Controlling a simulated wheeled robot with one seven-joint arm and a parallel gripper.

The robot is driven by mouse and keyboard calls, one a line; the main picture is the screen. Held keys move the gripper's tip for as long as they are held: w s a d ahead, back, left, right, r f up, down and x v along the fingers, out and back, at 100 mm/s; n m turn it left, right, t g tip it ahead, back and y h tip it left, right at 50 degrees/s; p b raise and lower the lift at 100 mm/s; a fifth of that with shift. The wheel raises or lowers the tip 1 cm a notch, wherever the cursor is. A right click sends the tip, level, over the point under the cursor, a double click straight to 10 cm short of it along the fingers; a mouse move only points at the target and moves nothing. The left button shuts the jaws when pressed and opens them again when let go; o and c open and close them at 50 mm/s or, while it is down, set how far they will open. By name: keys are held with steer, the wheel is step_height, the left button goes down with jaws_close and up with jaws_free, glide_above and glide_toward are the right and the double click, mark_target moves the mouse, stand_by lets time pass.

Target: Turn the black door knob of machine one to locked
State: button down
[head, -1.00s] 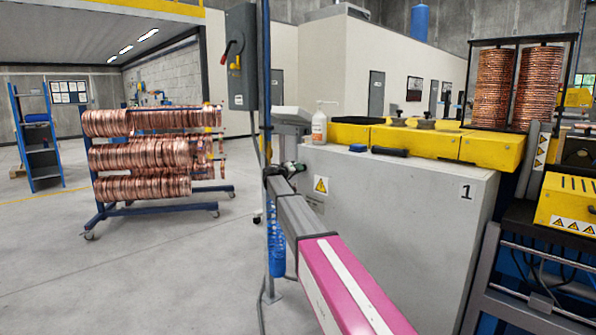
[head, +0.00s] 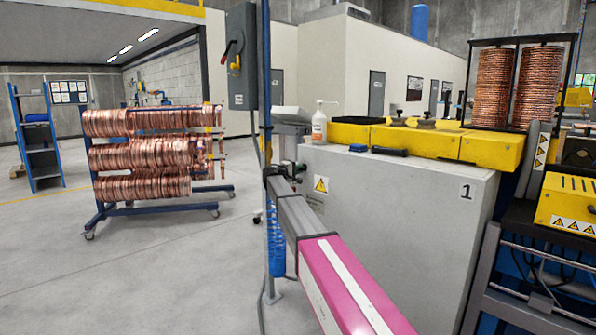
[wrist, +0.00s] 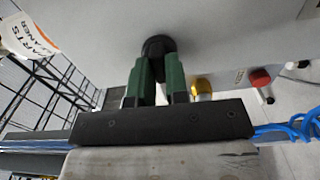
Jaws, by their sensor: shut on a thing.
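The grey cabinet of machine one (head: 410,215), marked with a "1", stands right of centre in the head view. In the wrist view its door face fills the upper middle, and the round black knob (wrist: 158,46) sits on it. My gripper (wrist: 160,72) has its two green fingers shut on the knob, one on each side. The fingers hide the knob's lower part, so I cannot tell its turn angle. In the head view my gripper (head: 291,168) is at the cabinet's left edge, small and partly hidden by my arm; the knob is not clear there.
A red knob (wrist: 261,78) and a yellow part (wrist: 202,87) lie right of my gripper in the wrist view. A bottle (head: 319,122) stands on the cabinet top. A thin blue post (head: 266,120) is close left of my arm. Open floor lies left, before the copper coil rack (head: 150,155).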

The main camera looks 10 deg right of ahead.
steer(key=shift+n, duration=0.3)
steer(key=c, duration=1.1)
jaws_free()
steer(key=shift+a, duration=0.1)
steer(key=v, duration=1)
steer(key=shift+s+a, duration=0.2)
steer(key=shift+a, duration=0.05)
